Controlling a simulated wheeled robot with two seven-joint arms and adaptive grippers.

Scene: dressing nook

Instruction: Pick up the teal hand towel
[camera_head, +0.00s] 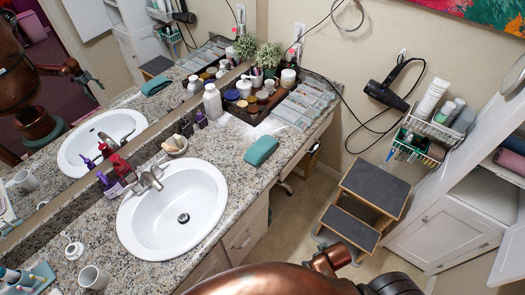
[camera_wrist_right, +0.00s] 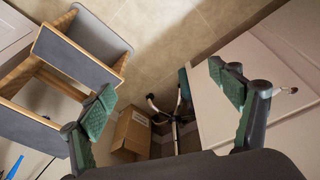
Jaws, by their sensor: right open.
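The teal hand towel (camera_head: 261,151) lies folded on the granite counter, right of the white sink and near the counter's front edge. Nothing touches it from above in the head view. It also shows as a reflection in the mirror. My right gripper (camera_wrist_right: 160,82) is open and empty in the right wrist view, its green-padded fingers wide apart above the floor. The copper right arm (camera_head: 285,280) enters at the bottom of the head view, and its fingers are out of that picture. My left gripper is not in view.
The sink (camera_head: 175,208) and a dark tray of jars (camera_head: 262,105) flank the towel. A step stool (camera_head: 366,199) stands on the floor to the right. A cardboard box (camera_wrist_right: 132,132) and a chrome-based seat (camera_wrist_right: 172,110) are low down. Floor beside the counter is partly clear.

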